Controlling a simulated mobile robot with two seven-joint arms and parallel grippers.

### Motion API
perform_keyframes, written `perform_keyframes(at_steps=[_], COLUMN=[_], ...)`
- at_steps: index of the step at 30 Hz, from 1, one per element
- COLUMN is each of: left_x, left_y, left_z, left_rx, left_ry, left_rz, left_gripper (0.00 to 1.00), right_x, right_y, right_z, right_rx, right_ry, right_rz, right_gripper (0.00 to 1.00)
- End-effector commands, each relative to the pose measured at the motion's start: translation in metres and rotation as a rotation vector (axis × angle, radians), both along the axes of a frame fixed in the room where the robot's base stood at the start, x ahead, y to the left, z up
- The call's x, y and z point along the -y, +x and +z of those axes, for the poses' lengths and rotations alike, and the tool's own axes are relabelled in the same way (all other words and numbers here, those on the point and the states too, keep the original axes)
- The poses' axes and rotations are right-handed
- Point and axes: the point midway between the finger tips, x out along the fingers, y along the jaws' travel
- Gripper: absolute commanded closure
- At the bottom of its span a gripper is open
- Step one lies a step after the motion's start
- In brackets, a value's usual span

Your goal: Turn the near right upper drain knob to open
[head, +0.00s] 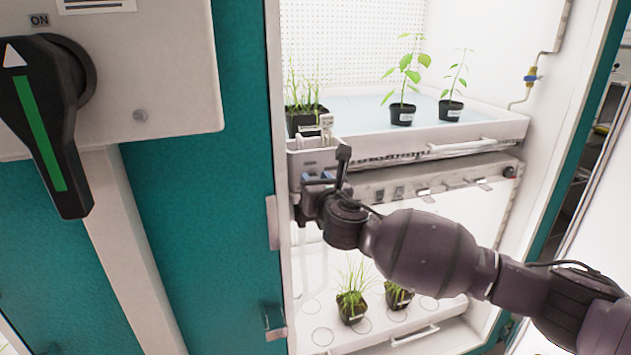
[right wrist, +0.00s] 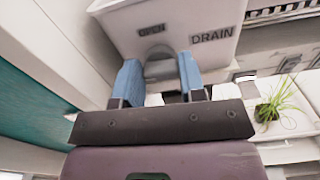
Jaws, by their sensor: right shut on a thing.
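The upper tray (head: 478,132) is a white shelf tray in the open chamber, with a box-like front left corner. In the right wrist view its corner (right wrist: 185,20) carries the dark labels OPEN and DRAIN. The grey drain knob (right wrist: 157,51) shows just below the labels, partly hidden. My right gripper (head: 319,176) is at this corner, its two blue fingers (right wrist: 159,82) on either side of the knob and shut on it. In the head view the knob is hidden, and its angle is hard to tell. My left gripper is out of view.
Potted seedlings (head: 403,112) and a grass pot (head: 306,118) stand on the upper tray. A lower tray (head: 420,338) holds more grass pots (head: 351,304). A black switch handle (head: 45,125) with a green stripe, marked ON, is at left. A teal panel (head: 200,215) borders the chamber.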

Motion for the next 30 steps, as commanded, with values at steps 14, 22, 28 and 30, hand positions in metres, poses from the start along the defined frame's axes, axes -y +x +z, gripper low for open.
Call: perform_keyframes(at_steps=[14, 22, 28, 30], left_x=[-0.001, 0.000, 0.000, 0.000], left_y=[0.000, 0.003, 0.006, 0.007], left_z=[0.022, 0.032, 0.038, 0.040], left_rx=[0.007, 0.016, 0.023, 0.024], left_ry=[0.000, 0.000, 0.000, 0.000], left_rz=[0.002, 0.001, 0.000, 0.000], left_gripper=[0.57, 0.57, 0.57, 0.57], right_x=[0.002, 0.002, 0.003, 0.004], right_y=[0.000, 0.000, 0.001, 0.001], right_z=[0.000, -0.001, -0.002, -0.002], right_rx=[-0.127, -0.206, -0.264, -0.285], right_ry=[0.384, 0.629, 0.810, 0.874], right_rz=[-0.002, -0.001, -0.002, -0.003], right_gripper=[0.86, 0.86, 0.86, 0.86])
